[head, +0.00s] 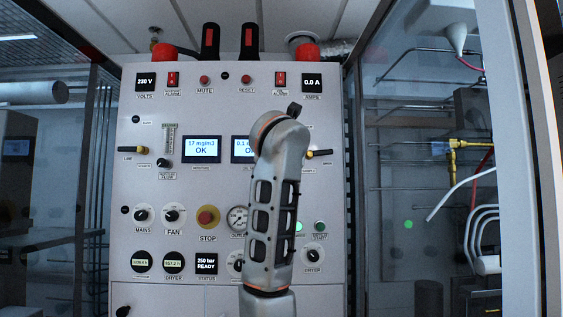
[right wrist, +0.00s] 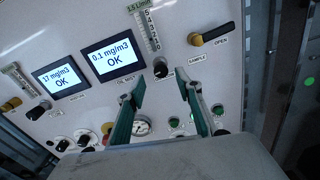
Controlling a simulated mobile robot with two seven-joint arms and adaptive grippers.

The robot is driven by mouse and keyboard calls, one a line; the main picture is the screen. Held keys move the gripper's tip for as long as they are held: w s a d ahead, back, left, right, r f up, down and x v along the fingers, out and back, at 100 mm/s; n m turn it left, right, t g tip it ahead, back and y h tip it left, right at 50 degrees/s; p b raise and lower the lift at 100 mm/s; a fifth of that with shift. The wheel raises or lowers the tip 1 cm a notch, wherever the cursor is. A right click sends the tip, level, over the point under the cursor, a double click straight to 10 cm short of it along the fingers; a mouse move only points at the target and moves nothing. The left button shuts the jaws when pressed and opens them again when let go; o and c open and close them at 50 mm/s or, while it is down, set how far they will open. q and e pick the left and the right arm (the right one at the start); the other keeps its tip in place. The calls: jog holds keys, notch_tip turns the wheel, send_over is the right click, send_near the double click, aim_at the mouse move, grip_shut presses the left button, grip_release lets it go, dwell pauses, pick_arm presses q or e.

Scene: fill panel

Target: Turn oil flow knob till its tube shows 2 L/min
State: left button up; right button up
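In the right wrist view a black knob (right wrist: 160,68) sits on the panel below a vertical flow tube (right wrist: 151,30); the label under the knob is too small to read. My right gripper (right wrist: 161,90) is open and empty, its two fingers either side of and below this knob, apparently short of it. A second tube (right wrist: 18,80) with a black knob (right wrist: 38,112) is at the far left; they also show in the head view as a tube (head: 170,140) and knob (head: 162,162). In the head view my right arm hides the first tube and knob. My left gripper is not in view.
The panel (head: 130,180) carries two OK screens (head: 202,148), a red stop button (head: 207,217), a gauge (head: 238,217) and several switches. A yellow-and-black sample lever (right wrist: 212,33) sits right of the knob. A glass partition stands at the right.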

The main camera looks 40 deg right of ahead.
jog(key=shift+p+x, duration=0.45)
jog(key=shift+x, duration=2.1)
grip_shut()
